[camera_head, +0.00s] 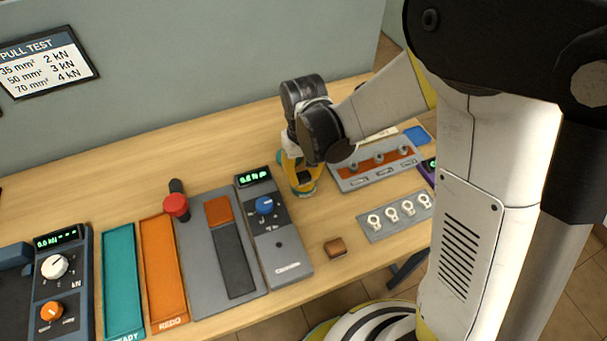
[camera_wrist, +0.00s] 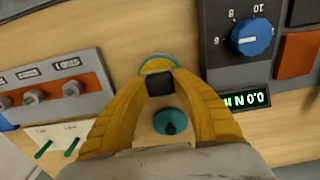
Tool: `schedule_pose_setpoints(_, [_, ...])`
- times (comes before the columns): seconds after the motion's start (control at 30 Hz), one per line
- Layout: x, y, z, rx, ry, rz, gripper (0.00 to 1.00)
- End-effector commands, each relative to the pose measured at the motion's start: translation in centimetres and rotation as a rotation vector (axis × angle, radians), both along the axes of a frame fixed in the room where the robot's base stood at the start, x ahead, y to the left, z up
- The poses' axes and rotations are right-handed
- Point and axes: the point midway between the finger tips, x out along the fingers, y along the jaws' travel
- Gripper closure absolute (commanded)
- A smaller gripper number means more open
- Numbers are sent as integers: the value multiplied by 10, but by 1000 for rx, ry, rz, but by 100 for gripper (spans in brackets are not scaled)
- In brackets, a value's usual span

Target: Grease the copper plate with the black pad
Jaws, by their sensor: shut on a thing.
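My gripper (camera_wrist: 160,86) has its yellow fingers shut on the black pad (camera_wrist: 161,82), a small dark block between the fingertips. In the head view my gripper (camera_head: 302,184) points down at the table, and its fingers hide the pad. A round teal-rimmed pot (camera_wrist: 158,62) lies directly behind the pad in the wrist view, mostly covered; I cannot tell whether they touch. A teal lid with a black knob (camera_wrist: 172,121) shows between the fingers. A copper plate (camera_head: 377,160) with several studs lies on a grey base, right of my gripper; it also shows in the wrist view (camera_wrist: 50,92).
A grey device with a blue knob (camera_head: 265,205) stands close left of my gripper. Several lugs lie on a grey plate (camera_head: 378,229) at right. A small brown block (camera_head: 335,247) lies near the front edge. Teal (camera_head: 122,280) and orange (camera_head: 162,270) trays lie further left.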

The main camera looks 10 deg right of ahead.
Motion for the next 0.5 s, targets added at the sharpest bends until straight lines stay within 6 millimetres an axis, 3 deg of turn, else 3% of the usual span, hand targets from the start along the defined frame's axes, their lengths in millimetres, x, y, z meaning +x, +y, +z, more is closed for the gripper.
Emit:
schedule_pose_setpoints(0.33, [0, 0, 0, 0, 1, 0, 98])
schedule_pose_setpoints(0.5, [0, 0, 10, 0, 1, 0, 100])
